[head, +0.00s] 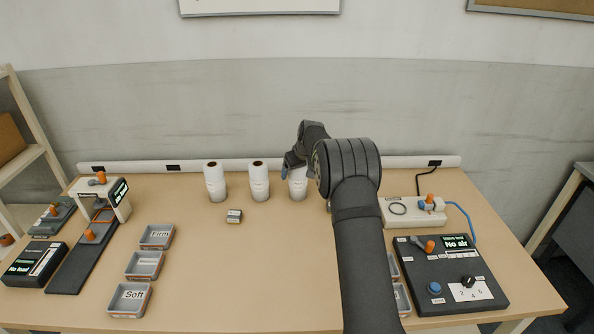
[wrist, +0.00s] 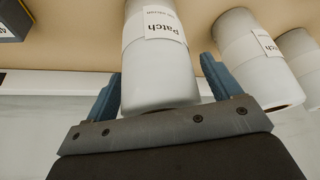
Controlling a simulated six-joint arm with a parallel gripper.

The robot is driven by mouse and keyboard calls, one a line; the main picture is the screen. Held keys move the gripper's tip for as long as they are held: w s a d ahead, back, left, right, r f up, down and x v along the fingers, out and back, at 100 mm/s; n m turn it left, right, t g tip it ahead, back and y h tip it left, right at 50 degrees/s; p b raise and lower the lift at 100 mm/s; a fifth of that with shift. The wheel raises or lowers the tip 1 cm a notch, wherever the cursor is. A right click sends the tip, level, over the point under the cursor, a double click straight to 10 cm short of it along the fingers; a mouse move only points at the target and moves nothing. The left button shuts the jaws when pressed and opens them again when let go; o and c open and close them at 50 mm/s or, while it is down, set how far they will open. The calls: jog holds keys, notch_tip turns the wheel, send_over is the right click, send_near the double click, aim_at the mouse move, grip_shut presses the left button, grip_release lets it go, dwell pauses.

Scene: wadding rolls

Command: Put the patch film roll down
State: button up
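The patch film roll (wrist: 155,65) is a white roll with a "Patch" label. It fills the middle of the wrist view, between the two blue fingers of my gripper (wrist: 160,78). In the head view the roll (head: 298,187) stands upright at the right end of a row of three white rolls, its base level with the others. My gripper (head: 292,165) is at its top and partly hides it. One finger looks close against the roll; whether both press on it I cannot tell.
Two more white rolls, one in the middle (head: 259,182) and one on the left (head: 216,184), stand beside it. A small labelled block (head: 234,216) lies in front. Grey trays (head: 145,265) stand at left, and a dark control panel (head: 450,275) at right. The front middle is clear.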

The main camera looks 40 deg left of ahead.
jog(key=shift+r, duration=0.15)
jog(key=v, duration=1.2)
jog(key=shift+a+r+x, duration=0.1)
jog(key=shift+a+x, duration=0.1)
jog(key=shift+x, duration=1.25)
jog(key=shift+a+r+x, duration=0.1)
jog(key=shift+a+x, duration=0.15)
jog(key=shift+x, duration=1.25)
jog(key=shift+a+r+x, duration=0.1)
jog(key=shift+a+x, duration=0.1)
jog(key=shift+x, duration=1.25)
jog(key=shift+w+f, duration=0.15)
jog(key=shift+w, duration=0.05)
